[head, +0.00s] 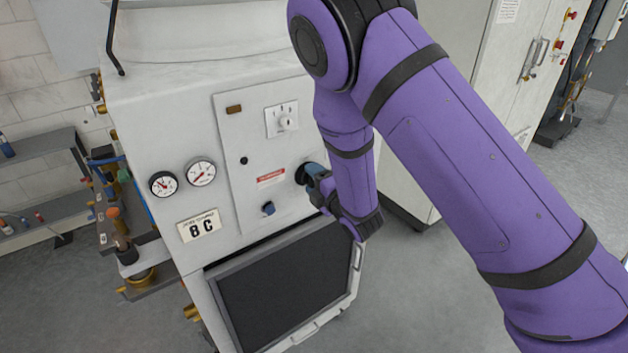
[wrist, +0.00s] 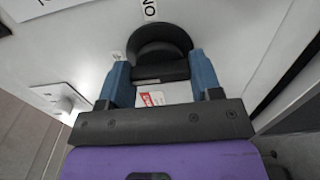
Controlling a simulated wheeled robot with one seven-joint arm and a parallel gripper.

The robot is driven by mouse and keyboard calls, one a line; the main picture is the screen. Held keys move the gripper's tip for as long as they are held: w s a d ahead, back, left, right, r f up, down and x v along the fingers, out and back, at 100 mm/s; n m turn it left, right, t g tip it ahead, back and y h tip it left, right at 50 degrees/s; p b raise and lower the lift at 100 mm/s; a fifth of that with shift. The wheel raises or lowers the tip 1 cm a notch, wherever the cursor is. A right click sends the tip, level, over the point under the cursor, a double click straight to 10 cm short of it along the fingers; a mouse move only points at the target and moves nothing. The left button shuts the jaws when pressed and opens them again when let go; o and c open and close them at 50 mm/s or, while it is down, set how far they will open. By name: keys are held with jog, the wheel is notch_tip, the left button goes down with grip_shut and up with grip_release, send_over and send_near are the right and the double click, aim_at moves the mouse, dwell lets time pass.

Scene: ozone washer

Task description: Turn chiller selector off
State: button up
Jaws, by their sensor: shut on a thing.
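The chiller selector appears to be the round black knob (head: 302,174) on the right side of the white cabinet's raised front panel. In the wrist view the black knob (wrist: 160,38) has a thick grip bar, with an "ON" label (wrist: 150,9) just beyond its rim. My gripper (head: 315,181) is at the panel with its blue fingers on the knob. In the wrist view my gripper (wrist: 159,68) has one finger on each side of the grip bar and is shut on it. In the head view my gripper and wrist partly cover the knob.
Two round gauges (head: 201,173) are to the left. A dark-fronted door (head: 285,290) is below. Grey floor (head: 440,315) is clear at right.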

dwell(0.3)
jog(key=o, duration=0.9)
jog(key=v, duration=1)
jog(key=shift+s+d, duration=0.25)
jog(key=shift+s, duration=0.1)
